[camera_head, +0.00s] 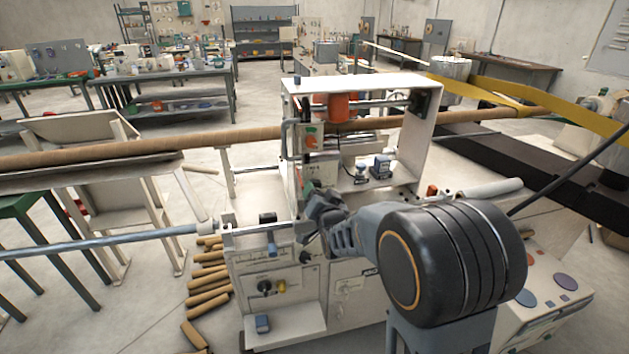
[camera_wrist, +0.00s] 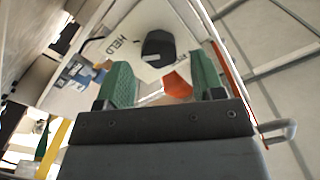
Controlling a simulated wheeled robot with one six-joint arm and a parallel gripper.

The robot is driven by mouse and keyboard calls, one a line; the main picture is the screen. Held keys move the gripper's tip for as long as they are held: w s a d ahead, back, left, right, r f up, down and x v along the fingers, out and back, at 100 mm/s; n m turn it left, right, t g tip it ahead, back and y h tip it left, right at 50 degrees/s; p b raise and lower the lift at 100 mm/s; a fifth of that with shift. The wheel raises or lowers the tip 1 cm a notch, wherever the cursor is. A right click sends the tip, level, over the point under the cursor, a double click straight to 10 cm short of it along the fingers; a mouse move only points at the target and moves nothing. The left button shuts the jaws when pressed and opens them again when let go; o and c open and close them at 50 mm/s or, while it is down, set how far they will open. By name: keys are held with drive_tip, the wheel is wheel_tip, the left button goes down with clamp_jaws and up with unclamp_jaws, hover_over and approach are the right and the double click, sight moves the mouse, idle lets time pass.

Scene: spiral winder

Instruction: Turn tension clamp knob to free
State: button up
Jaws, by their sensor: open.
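In the wrist view a black round knob (camera_wrist: 158,46) with a small white mark sits on a pale plate. The printed word HELD is on the plate, left of the knob. An orange-red patch (camera_wrist: 177,84) shows just below the knob. My gripper (camera_wrist: 164,78) is open, its green-padded fingers apart and empty. The knob shows between and beyond the fingertips, apparently not touched. In the head view my gripper (camera_head: 320,205) is at the front of the winder (camera_head: 345,290), beside its upright frame. I cannot make out the knob there; my arm may hide it.
A long brown tube (camera_head: 120,145) runs across the winder, and a steel bar (camera_head: 105,243) juts out left. The white frame (camera_head: 425,130) stands behind my gripper. A bent handle (camera_wrist: 281,130) is close to the right finger. Short brown tubes (camera_head: 208,290) lie on the floor.

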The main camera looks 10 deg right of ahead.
sight(316, 187)
drive_tip(key=shift+w+p, duration=0.35)
drive_tip(key=shift+w, duration=2.55)
drive_tip(key=c, duration=0.9)
